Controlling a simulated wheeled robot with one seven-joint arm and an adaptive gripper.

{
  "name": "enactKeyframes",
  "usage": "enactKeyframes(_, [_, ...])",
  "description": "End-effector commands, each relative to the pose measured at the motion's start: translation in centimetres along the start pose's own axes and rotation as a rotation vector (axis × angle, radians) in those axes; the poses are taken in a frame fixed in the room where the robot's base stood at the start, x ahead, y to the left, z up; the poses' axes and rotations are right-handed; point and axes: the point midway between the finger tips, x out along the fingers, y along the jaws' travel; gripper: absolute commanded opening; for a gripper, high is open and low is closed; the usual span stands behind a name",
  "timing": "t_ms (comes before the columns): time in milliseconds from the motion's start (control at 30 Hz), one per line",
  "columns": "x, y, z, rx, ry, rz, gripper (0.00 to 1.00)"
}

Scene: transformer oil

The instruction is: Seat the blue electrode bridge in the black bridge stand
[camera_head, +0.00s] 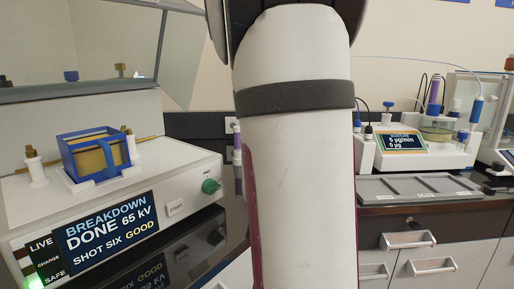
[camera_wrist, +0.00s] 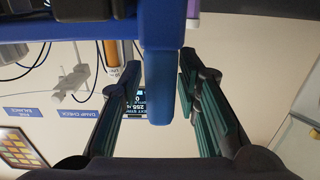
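In the wrist view a blue part (camera_wrist: 159,75), which looks like the electrode bridge, has a broad bar along the top of the picture and a narrow post between my fingers. My gripper (camera_wrist: 160,90) has its two teal-padded fingers apart, one on each side of the post. Small gaps seem to show beside it, so I see no clear grip. In the head view my arm fills the middle and my gripper is out of view. I cannot make out the black bridge stand in either view.
At the left stands a breakdown tester (camera_head: 120,225) bearing a blue-framed vessel (camera_head: 72,147) of amber liquid, with a clear lid (camera_head: 110,40) raised above. At the right a grey tray (camera_head: 420,187) lies in front of a titrator (camera_head: 410,145) with tubing.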

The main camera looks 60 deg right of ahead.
Motion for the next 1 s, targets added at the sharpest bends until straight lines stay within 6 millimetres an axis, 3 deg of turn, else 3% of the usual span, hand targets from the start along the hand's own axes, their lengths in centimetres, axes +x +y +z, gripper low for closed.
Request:
enactKeyframes(367, [-0.1, 0.0, 0.0, 0.001, -0.008, 0.0, 0.38])
enactKeyframes(567, [-0.1, 0.0, -2.6, 0.004, -0.001, 0.0, 0.38])
enactKeyframes(800, [-0.1, 0.0, -7.1, 0.004, 0.002, 0.0, 0.38])
enactKeyframes(1000, [0.0, 0.1, -9.3, 0.001, -0.002, 0.001, 0.38])
